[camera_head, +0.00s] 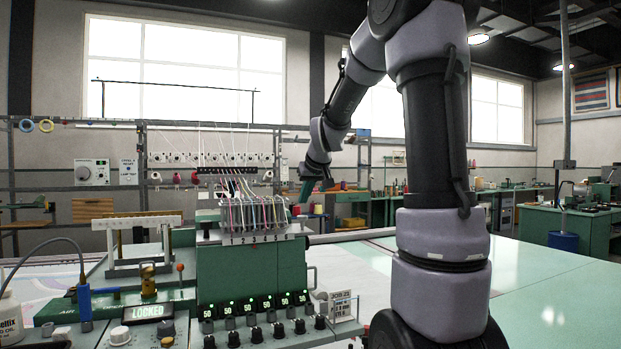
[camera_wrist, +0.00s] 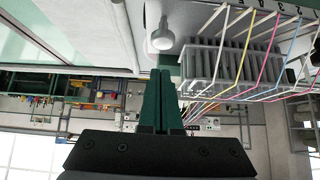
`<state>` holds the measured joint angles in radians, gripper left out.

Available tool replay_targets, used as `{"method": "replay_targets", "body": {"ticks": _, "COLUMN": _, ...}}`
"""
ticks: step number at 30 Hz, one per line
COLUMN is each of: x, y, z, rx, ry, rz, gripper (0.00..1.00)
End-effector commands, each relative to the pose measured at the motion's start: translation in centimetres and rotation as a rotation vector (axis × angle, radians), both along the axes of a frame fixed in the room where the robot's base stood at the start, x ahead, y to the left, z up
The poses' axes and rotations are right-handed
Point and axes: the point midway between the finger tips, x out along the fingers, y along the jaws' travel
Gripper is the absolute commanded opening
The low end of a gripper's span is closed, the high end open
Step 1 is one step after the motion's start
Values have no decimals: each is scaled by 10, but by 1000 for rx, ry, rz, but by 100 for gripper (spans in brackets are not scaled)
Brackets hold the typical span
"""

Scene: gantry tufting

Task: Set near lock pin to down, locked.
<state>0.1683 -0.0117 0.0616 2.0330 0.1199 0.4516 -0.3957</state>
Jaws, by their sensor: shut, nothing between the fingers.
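My gripper (camera_wrist: 161,74) is shut and empty in the wrist view, its dark green fingers together. A pale grey round-headed knob or pin (camera_wrist: 161,38) is just beyond the fingertips, with a small gap in the picture. I cannot tell for sure that it is the near lock pin, or whether it is up or down. In the head view my gripper (camera_head: 304,194) is small, beside the right end of the green tufting head (camera_head: 236,275). A lit display (camera_head: 148,311) on the front panel reads LOCKED.
Coloured yarns (camera_wrist: 262,62) and a grey comb-like row hang close to the right of my gripper in the wrist view. The pale green table (camera_head: 545,275) at right is largely clear.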

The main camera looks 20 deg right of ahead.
Motion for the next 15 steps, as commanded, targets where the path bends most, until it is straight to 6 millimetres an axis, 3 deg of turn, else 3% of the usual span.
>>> {"method": "replay_targets", "body": {"ticks": 1, "x": -4, "y": -1, "z": 13, "rx": -1, "ry": -7, "rz": -1, "gripper": 0}}
{"method": "replay_targets", "body": {"ticks": 6, "x": -33, "y": -2, "z": 42, "rx": -1, "ry": -7, "rz": -1, "gripper": 0}}
{"method": "replay_targets", "body": {"ticks": 15, "x": -63, "y": -2, "z": 74, "rx": -1, "ry": -4, "rz": -1, "gripper": 0}}
